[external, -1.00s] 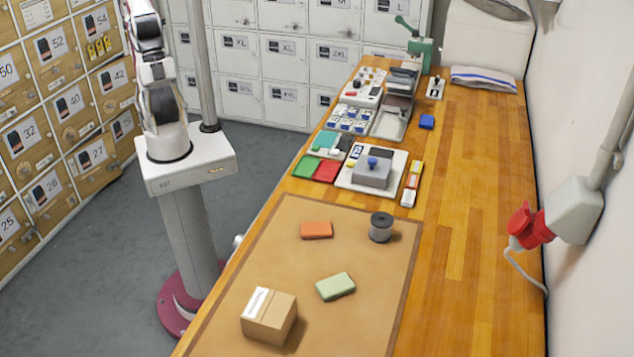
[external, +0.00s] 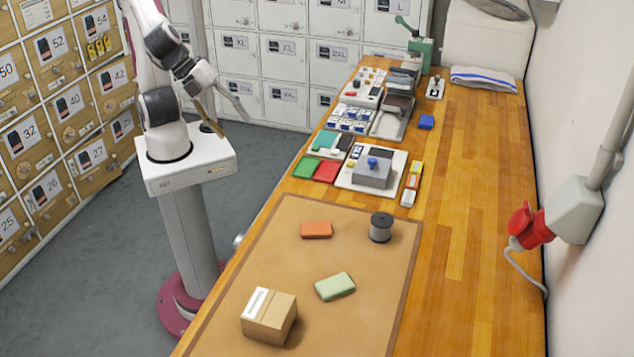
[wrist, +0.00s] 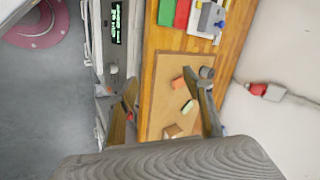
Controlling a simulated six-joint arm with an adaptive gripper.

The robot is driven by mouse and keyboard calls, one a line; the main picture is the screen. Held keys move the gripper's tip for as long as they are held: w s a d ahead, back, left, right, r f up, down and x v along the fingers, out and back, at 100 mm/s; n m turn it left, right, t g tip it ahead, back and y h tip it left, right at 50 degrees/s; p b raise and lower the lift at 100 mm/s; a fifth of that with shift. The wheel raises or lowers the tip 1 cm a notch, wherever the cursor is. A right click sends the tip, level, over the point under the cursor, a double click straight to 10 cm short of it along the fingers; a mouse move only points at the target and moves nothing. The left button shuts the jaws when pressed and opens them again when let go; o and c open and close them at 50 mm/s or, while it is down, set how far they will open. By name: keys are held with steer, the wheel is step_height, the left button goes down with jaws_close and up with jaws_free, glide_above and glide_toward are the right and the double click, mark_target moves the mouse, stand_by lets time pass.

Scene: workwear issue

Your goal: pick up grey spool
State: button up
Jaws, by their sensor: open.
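The grey spool (external: 381,227) stands upright on the brown mat (external: 250,300), near the mat's far right corner. In the wrist view the spool (wrist: 206,72) shows small, close to the right finger, which hides part of it. My gripper (external: 230,112) is open and empty, high above the floor to the left of the table and well away from the spool. In the wrist view its two fingers (wrist: 165,110) stand wide apart.
On the mat lie an orange block (external: 317,230), a green block (external: 335,286) and a cardboard box (external: 269,316). Behind the mat are red and green pads (external: 327,171) and a grey stamp device (external: 372,172).

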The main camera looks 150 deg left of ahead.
steer(key=w+a+f+m+y, duration=0.2)
steer(key=w+a+m+y, duration=0.3)
steer(key=w+a+m, duration=0.75)
steer(key=m+t, duration=0.4)
steer(key=m, duration=0.4)
glide_toward(381, 227)
steer(key=a+f, duration=0.3)
steer(key=shift+s+f, duration=0.1)
steer(key=shift+s, duration=0.15)
steer(key=shift+a, duration=0.1)
steer(key=shift+x, duration=1.2)
